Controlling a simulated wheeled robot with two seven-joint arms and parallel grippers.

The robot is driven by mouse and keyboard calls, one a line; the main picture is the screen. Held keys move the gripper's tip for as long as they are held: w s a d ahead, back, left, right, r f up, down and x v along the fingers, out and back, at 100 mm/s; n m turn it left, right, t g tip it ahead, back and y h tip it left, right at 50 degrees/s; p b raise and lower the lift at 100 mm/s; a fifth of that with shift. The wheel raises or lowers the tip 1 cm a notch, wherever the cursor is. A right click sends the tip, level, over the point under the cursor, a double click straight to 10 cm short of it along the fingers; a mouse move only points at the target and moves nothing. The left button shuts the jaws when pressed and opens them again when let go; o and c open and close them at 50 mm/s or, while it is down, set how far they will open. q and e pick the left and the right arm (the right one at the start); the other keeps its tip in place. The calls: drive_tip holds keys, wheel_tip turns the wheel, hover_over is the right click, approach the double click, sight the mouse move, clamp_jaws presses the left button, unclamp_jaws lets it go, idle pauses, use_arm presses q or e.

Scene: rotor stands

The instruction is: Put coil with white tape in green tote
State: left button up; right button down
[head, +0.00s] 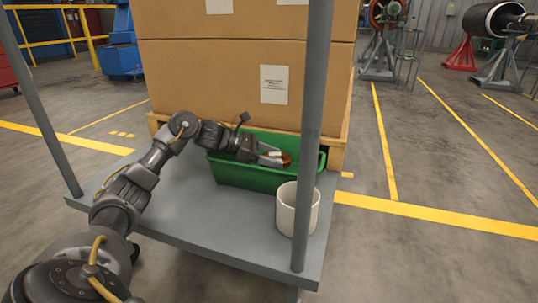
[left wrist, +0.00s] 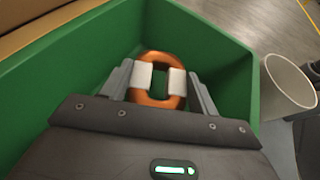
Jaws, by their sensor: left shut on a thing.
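The copper-coloured coil with white tape (left wrist: 160,61) is between the fingers of my left gripper (left wrist: 160,82), which is shut on it. The white tape wraps both sides of the coil where the fingers press. The green tote (head: 229,173) stands on the grey cart, and its walls surround the coil in the left wrist view (left wrist: 95,52). In the head view my left gripper (head: 272,156) reaches inside the tote with the coil (head: 286,158). I cannot tell whether the coil touches the tote's floor. My right gripper is in neither view.
A white cup-like container (head: 285,210) stands on the cart (head: 205,222) just right of the tote. A grey cart post (head: 316,110) rises in front of the tote's right end. Large cardboard boxes (head: 225,80) on a pallet stand behind. The cart top left of the tote is clear.

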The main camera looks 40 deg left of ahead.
use_arm(q)
drive_tip(key=o, duration=1.2)
drive_tip(key=shift+r, duration=0.3)
drive_tip(key=shift+r+p, duration=0.5)
drive_tip(key=shift+p, duration=0.1)
drive_tip(key=p+v, duration=0.3)
drive_tip(key=v, duration=0.9)
drive_tip(key=shift+f, duration=0.15)
drive_tip(key=shift+w, duration=0.1)
